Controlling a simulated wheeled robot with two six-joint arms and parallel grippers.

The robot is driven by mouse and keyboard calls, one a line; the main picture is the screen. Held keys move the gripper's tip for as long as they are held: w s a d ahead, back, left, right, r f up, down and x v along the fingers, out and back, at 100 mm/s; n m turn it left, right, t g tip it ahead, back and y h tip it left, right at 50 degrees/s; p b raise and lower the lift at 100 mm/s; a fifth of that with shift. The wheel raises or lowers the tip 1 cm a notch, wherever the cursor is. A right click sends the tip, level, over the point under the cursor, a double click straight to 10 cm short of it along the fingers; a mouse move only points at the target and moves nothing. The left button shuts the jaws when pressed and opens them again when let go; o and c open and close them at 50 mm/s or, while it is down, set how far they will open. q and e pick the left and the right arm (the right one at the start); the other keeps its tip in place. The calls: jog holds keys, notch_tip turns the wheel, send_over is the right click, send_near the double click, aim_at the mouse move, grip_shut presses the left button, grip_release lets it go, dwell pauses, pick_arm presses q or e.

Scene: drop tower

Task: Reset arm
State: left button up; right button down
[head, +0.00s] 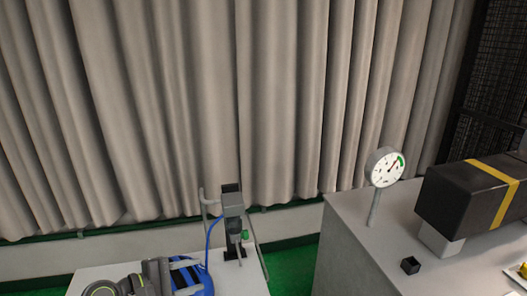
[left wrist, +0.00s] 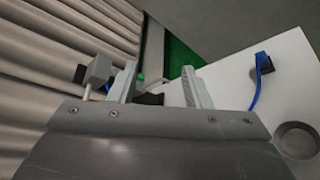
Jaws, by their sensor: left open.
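My left gripper (head: 196,277) comes in at the bottom left of the head view, low over the near white table. Its two pale fingers are apart, with a round blue thing showing by them. In the left wrist view the open fingers (left wrist: 162,82) have a gap between them, with nothing clearly held. A grey upright device (head: 233,207) with a green knob (head: 244,235) stands beyond the gripper, apart from it. The device also shows in the left wrist view (left wrist: 98,70), at the left finger. I cannot tell which part is a reset arm. My right gripper is out of view.
A blue cable (head: 208,240) runs down beside the device. A white cabinet (head: 352,245) at right carries a dial gauge (head: 384,167), a dark block with a yellow band (head: 462,196) and a small black cup (head: 410,265). Grey curtains (head: 150,110) close off the back.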

pick_arm(q)
jog(key=s+a+r+n+t+y, duration=0.25)
jog(key=a+r+n+t, duration=0.35)
jog(key=n, duration=0.6)
jog(key=s+a+r+n+t+y, duration=0.1)
jog(key=a+r+n+t+y, duration=0.2)
jog(key=n+t, duration=0.6)
jog(key=s+a+f+n+g+y, duration=0.5)
jog(key=a+n+y, duration=0.15)
jog(key=n, duration=0.75)
jog(key=s+a+f+n+g+y, duration=0.5)
jog(key=n+y, duration=0.2)
jog(key=n, duration=0.6)
jog(key=s+d+f+n+g+h, duration=0.3)
jog(key=s+f+n+g, duration=0.25)
jog(key=s, duration=0.35)
jog(key=s+d+f+n+g+h, duration=0.2)
jog(key=s+d+f+n+g, duration=0.2)
jog(key=s+f, duration=0.35)
notch_tip(320, 180, down, 30)
jog(key=s+a+g+h+b, duration=0.1)
jog(key=s+a+g+b, duration=0.1)
jog(key=b, duration=0.2)
jog(key=s+d+f+b, duration=0.1)
jog(key=s+f+b, duration=0.2)
jog(key=s+f, duration=1.1)
jog(key=shift+d+f+g+b, duration=0.35)
jog(key=shift+d+f+g, duration=0.1)
jog(key=shift+f, duration=1.45)
